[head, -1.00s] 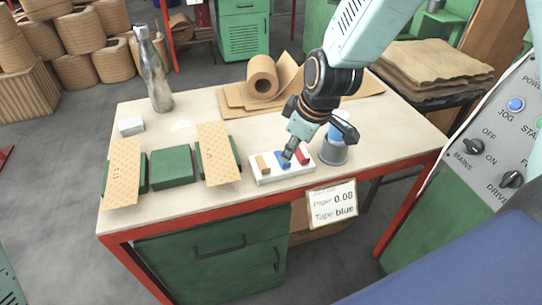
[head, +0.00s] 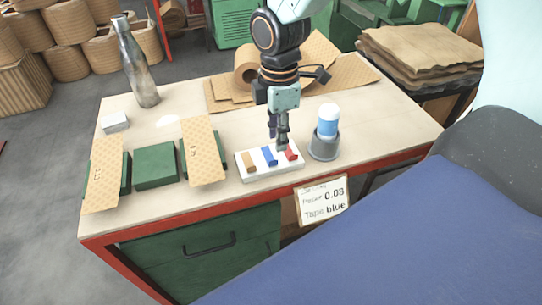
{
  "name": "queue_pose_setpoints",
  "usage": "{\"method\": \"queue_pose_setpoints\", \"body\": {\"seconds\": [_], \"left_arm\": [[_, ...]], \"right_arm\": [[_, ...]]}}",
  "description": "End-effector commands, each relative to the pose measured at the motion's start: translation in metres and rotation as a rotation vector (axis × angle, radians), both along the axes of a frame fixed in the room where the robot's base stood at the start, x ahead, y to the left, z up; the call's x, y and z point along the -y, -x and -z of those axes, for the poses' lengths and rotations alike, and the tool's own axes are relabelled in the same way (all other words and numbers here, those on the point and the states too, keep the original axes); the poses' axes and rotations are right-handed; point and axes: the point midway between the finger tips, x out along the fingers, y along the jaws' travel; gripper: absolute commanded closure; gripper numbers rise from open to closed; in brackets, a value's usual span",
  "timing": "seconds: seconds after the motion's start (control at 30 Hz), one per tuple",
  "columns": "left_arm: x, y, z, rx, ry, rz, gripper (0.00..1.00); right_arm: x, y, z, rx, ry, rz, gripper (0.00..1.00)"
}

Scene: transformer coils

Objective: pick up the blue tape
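A blue tape block (head: 269,157) sits in the middle of a small white tray (head: 262,174) near the front of the bench. A tan block (head: 249,162) is on its left and a red block (head: 291,155) on its right. My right gripper (head: 280,144) points down over the tray's back edge, its tip close to the gap between the blue and red blocks. The fingers overlap in this view, so their opening and any contact are unclear. The blue block appears still in the tray. My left gripper is not in view.
A grey cup (head: 323,148) with a blue-and-white roll stands right of the tray. Green blocks (head: 155,166) and tan perforated strips (head: 203,150) lie to the left. A metal bottle (head: 138,68) and a paper roll (head: 248,68) are behind. A sign (head: 322,200) reads "Paper 0.08, Tape blue".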

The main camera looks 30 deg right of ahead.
Motion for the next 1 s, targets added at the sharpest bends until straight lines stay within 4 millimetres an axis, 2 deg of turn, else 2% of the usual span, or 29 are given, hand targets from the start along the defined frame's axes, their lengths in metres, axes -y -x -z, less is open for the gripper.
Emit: {"method": "queue_pose_setpoints", "body": {"seconds": [0.2,0.37,0.63,0.9,1.0], "left_arm": [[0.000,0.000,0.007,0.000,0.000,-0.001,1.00],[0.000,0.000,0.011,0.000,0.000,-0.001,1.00],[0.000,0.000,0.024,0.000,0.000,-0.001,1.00],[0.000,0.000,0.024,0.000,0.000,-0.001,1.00],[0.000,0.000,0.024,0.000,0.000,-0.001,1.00]], "right_arm": [[0.000,0.000,0.024,-0.002,0.000,-0.001,0.71],[0.000,-0.001,0.035,-0.002,0.000,-0.002,0.71],[-0.001,-0.004,0.074,-0.002,-0.001,-0.003,0.71],[-0.001,-0.004,0.077,0.001,-0.002,-0.003,0.71],[-0.001,-0.004,0.076,0.001,-0.002,-0.003,0.79]]}}
